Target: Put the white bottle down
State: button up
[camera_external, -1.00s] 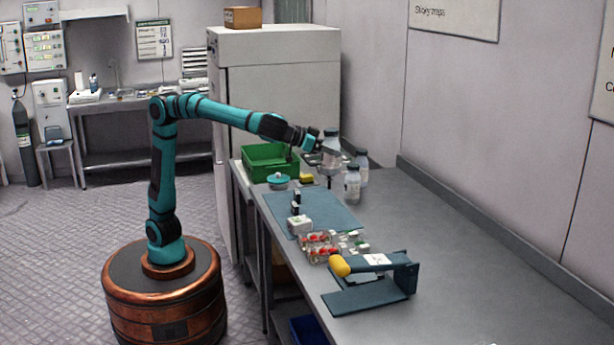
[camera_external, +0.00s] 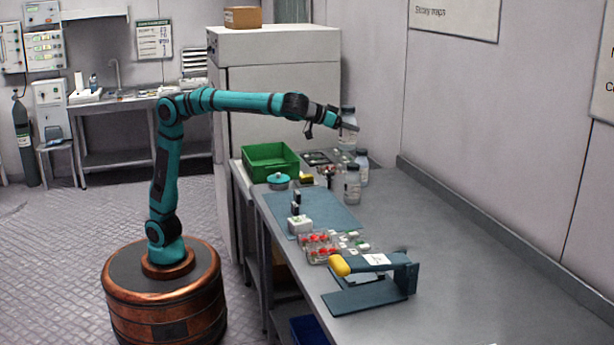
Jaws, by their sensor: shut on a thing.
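A pale white bottle with a dark cap (camera_external: 347,137) is up at the far end of the bench, roughly upright. My gripper (camera_external: 343,124) reaches it from the left and is shut on it, with a finger across its side. The bottle shows just above and behind two similar bottles, and appears to be held off the bench. The front bottle (camera_external: 352,185) and the rear bottle (camera_external: 362,166) stand close together on the grey bench (camera_external: 450,250). The exact gap under the held bottle is hard to tell.
A green crate (camera_external: 270,162), a teal round dish (camera_external: 279,181) and a dark tray (camera_external: 318,158) are at the far left. The bench's right side is clear.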

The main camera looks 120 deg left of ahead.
jog(key=s+a+n+g+y, duration=0.15)
jog(key=s+a, duration=0.35)
jog(key=a, duration=1.1)
jog(key=s+a+n+g+y, duration=0.1)
jog(key=s+a+n+g, duration=0.25)
jog(key=a, duration=1.25)
jog(key=s+a+n+g+y, duration=0.1)
jog(key=s+a, duration=0.4)
jog(key=a, duration=1.2)
notch_tip(320, 180, down, 21)
jog(key=shift+s+r, duration=0.2)
jog(key=shift+s, duration=0.1)
jog(key=shift+f, duration=0.4)
jog(key=shift+c, duration=0.6)
notch_tip(320, 180, down, 10)
jog(key=shift+r, duration=0.1)
jog(key=o, duration=1.4)
